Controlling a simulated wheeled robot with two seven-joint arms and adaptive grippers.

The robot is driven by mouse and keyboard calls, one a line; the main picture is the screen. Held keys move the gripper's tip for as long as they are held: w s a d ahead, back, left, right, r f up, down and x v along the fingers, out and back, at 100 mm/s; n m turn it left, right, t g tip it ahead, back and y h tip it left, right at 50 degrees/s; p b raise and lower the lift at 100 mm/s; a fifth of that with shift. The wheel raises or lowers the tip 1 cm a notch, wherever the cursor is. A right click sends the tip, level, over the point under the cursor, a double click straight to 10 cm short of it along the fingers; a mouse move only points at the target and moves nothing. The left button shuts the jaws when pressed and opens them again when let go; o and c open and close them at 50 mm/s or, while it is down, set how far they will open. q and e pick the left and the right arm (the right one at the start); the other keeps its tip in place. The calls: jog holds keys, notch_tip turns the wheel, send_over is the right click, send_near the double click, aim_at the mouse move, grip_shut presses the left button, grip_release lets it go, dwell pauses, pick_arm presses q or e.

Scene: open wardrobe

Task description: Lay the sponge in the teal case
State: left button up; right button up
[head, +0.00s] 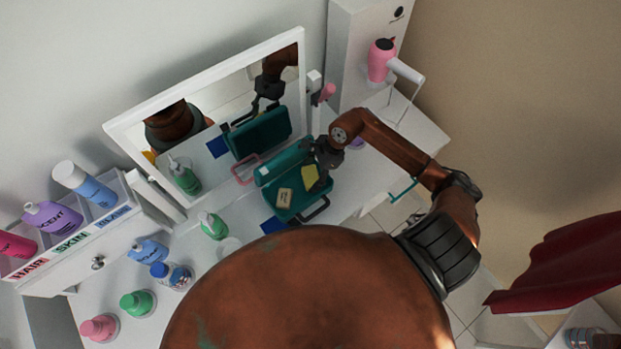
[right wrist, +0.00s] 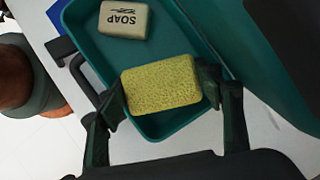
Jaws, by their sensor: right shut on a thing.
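The yellow sponge (right wrist: 160,84) is between the fingers of my right gripper (right wrist: 165,92), which is shut on it. In the right wrist view the sponge is over the open teal case (right wrist: 188,40); I cannot tell whether it touches the case floor. The head view also shows the sponge (head: 310,177), my right gripper (head: 318,170) and the case (head: 271,200). A cream bar of soap (right wrist: 124,19) lies in the case and also shows in the head view (head: 285,198). My left gripper is not in view.
A white-framed mirror (head: 118,128) stands behind the case and reflects it. Several bottles, including a green one (head: 213,226), stand to the left. A blue item (head: 273,226) lies by the case.

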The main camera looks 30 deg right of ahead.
aim_at(310, 179)
jog(key=shift+w+f, duration=0.3)
jog(key=shift+f, duration=0.2)
jog(key=shift+d+f, duration=0.1)
jog(key=shift+f, duration=1.3)
jog(key=shift+f, duration=0.1)
jog(key=o, duration=0.6)
jog(key=shift+c, duration=0.2)
jog(key=v, duration=1.2)
